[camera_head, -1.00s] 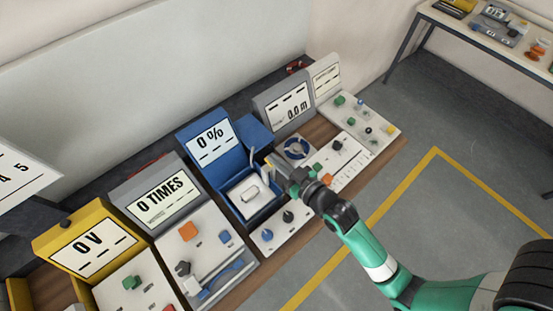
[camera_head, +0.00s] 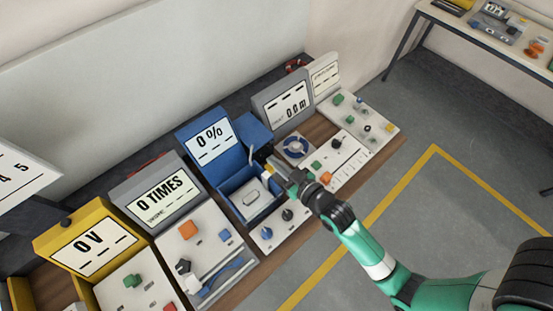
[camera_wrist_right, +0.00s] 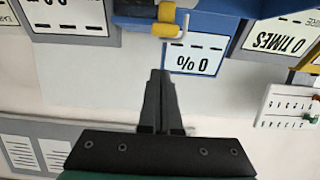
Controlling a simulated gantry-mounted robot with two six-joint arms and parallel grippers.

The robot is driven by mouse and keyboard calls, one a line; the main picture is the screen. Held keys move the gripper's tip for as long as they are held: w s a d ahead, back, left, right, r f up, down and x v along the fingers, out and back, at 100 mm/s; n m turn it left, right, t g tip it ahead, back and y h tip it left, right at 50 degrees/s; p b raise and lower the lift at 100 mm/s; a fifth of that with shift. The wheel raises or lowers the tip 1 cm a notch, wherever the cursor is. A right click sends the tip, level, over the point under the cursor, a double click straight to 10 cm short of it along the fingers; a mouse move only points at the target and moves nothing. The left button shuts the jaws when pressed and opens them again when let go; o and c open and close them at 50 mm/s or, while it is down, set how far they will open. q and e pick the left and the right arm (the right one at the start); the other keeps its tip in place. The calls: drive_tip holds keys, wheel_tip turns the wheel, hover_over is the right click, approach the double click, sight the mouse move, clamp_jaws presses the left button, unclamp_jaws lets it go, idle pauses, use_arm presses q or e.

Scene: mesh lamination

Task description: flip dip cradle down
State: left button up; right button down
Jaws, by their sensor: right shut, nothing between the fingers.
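The blue dip station (camera_head: 222,165) shows "0 %" on its sloped display, which also shows upside down in the right wrist view (camera_wrist_right: 195,60). The pale cradle (camera_head: 250,203), with a small rounded outline on top, lies low inside its open blue box. A yellow piece (camera_head: 267,172) sits at the box's right side, beside my right gripper (camera_head: 272,161). My right gripper is shut and empty. In the right wrist view its fingertips (camera_wrist_right: 160,73) lie just below the yellow piece (camera_wrist_right: 164,29) and a thin pale hook (camera_wrist_right: 184,28); contact is unclear. My left gripper is not in view.
A grey "0 TIMES" station (camera_head: 160,195) and a yellow "0 V" station (camera_head: 88,245) stand to the left. A grey station (camera_head: 285,104) with a blue round part (camera_head: 296,147) stands to the right. Knobs (camera_head: 287,215) sit in front of the box. The floor at right is clear.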

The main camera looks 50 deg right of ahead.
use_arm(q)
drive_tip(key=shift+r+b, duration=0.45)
use_arm(e)
drive_tip(key=v, duration=1)
drive_tip(key=shift+a+r, duration=0.1)
drive_tip(key=shift+r, duration=0.05)
